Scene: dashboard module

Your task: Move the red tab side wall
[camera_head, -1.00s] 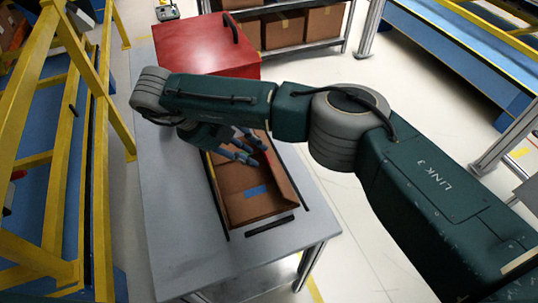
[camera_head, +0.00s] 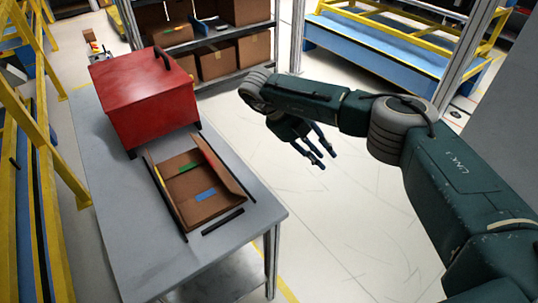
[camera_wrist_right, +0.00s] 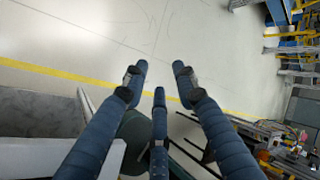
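An open brown cardboard box (camera_head: 185,211) sits on the grey table, between dark guide strips. A blue tab (camera_head: 206,195) and a green tab (camera_head: 188,168) show inside it, and a small yellow tab (camera_head: 157,171) is at its left side. Its right side wall (camera_head: 222,167) stands tilted along the right edge. My right gripper (camera_head: 322,158) is to the right of the box, past the table edge, above the floor. The wrist view shows its three fingers (camera_wrist_right: 158,82) spread and empty. My left gripper is not in view.
A red case (camera_head: 145,105) with a black handle stands on the table (camera_head: 110,205) behind the box. A shelf with cardboard boxes (camera_head: 220,62) is at the back. Yellow and blue racks stand left and back right. The floor (camera_head: 330,215) right of the table is clear.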

